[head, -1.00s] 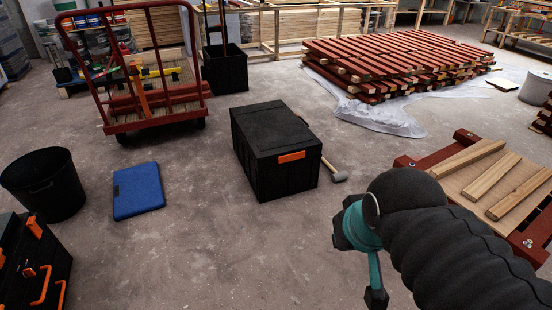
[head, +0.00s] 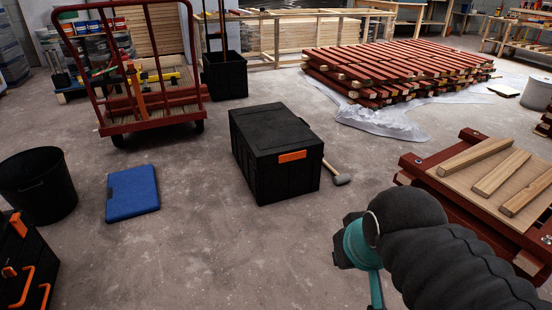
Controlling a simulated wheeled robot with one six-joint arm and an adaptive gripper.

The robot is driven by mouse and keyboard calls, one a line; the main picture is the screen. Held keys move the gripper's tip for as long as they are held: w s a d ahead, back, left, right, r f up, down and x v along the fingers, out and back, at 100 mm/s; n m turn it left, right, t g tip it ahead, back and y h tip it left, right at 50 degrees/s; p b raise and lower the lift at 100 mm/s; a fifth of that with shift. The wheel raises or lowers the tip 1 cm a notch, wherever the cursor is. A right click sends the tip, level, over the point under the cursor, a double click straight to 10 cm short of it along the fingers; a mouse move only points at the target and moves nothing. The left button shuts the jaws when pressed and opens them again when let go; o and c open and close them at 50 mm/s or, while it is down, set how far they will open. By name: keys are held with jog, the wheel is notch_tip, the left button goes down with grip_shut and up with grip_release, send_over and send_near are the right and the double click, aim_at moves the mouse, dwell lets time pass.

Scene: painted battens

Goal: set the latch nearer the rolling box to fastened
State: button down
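A black case (head: 22,262) with orange latches and an orange handle stands at the lower left edge of the head view, partly cut off. One orange latch (head: 18,224) shows near its top, but its setting is too small to tell. A larger black lidded box (head: 262,165) stands on the floor in the middle, with an orange piece (head: 292,156) on its front upper edge. I cannot tell which is the rolling box, as no wheels show. My arm reaches in from the lower right, its teal part bending down out of the picture. My gripper is not visible.
A blue mat-like slab (head: 132,192) and a black bin (head: 36,186) are on the left floor. A red trolley (head: 150,117) stands behind. A mallet (head: 338,174) lies beside the middle box. A red-framed low stand (head: 480,195) is at right. The front centre floor is clear.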

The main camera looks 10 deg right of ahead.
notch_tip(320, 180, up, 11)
jog(key=p, duration=1.1)
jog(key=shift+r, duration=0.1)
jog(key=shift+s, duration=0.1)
